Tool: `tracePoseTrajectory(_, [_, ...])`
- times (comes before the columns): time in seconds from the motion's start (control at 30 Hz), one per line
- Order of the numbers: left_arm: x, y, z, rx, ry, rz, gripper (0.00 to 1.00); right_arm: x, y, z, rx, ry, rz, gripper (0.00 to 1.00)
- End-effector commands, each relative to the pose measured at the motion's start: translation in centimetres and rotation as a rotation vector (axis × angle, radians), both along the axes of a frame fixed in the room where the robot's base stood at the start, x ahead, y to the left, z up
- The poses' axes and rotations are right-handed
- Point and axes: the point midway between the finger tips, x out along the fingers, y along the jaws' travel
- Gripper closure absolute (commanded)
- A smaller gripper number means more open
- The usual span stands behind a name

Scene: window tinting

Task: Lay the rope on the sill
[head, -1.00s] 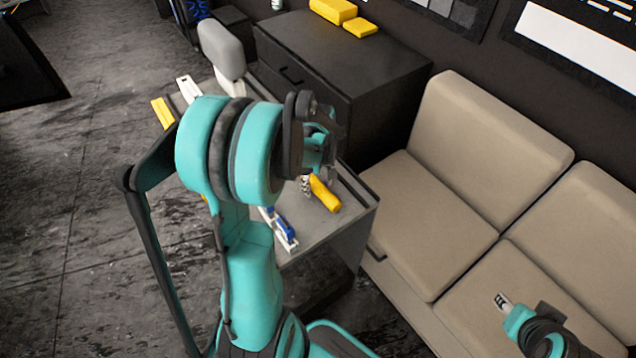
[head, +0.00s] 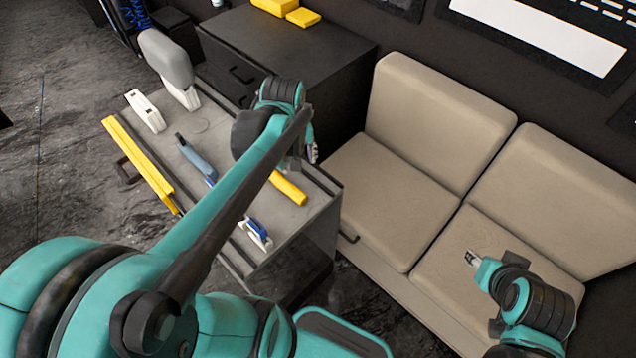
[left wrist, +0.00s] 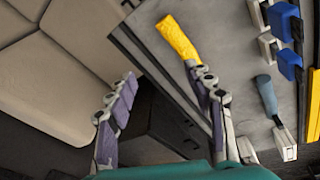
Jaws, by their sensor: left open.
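I see no rope and no window sill in these views. My left gripper (head: 311,152) is above the far right part of a grey work cart (head: 328,188), mostly hidden behind my own arm in the head view. In the left wrist view its two fingers (left wrist: 163,92) are spread apart with nothing between them. A yellow-handled tool (head: 289,188) lies on the cart close to that gripper; it also shows in the left wrist view (left wrist: 179,38). My right gripper (head: 471,258) is over the beige sofa seat, too small to judge its jaws.
The cart also bears a long yellow tool (head: 140,165), a grey-blue-handled tool (head: 195,158) and a blue and white tool (head: 256,234). A black cabinet (head: 320,50) with yellow blocks (head: 290,10) stands behind. The beige sofa (head: 385,200) is right of the cart.

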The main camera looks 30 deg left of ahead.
Motion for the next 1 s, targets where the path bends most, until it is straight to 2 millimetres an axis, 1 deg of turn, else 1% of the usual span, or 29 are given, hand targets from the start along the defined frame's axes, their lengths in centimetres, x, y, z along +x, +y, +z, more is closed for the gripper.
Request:
tracePoseTrajectory(0.03, [-1.0,-2.0,0.5,0.028,-0.044,-0.108,0.47,0.0,0.0,0.0,0.0,0.0,0.0,0.61])
tracePoseTrajectory(0.1, [-2.0,-4.2,1.1,0.075,-0.113,-0.264,0.47,0.0,0.0,0.0,0.0,0.0,0.0,0.61])
tracePoseTrajectory(0.2, [-3.5,-7.0,1.6,0.143,-0.204,-0.464,0.47,0.0,0.0,0.0,0.0,0.0,0.0,0.61])
tracePoseTrajectory(0.3, [-4.6,-9.0,1.6,0.206,-0.28,-0.624,0.47,0.0,0.0,0.0,0.0,0.0,0.0,0.61])
tracePoseTrajectory(0.4, [-5.4,-10.3,1.5,0.254,-0.334,-0.733,0.47,0.0,0.0,0.0,0.0,0.0,0.0,0.61])
tracePoseTrajectory(0.57, [-5.9,-11.1,1.5,0.29,-0.371,-0.81,0.47,0.0,0.0,0.0,0.0,0.0,0.0,0.61])
tracePoseTrajectory(0.83, [-5.9,-11.1,1.4,0.293,-0.374,-0.815,0.47,0.0,0.0,0.0,0.0,0.0,0.0,0.61])
tracePoseTrajectory(0.93, [-5.9,-11.1,0.5,0.292,-0.374,-0.814,0.47,0.0,0.0,-0.9,0.0,0.0,0.0,0.61])
tracePoseTrajectory(1.0, [-5.9,-11.1,-0.6,0.292,-0.372,-0.813,0.47,0.0,0.0,-2.1,0.0,0.0,0.0,0.61])
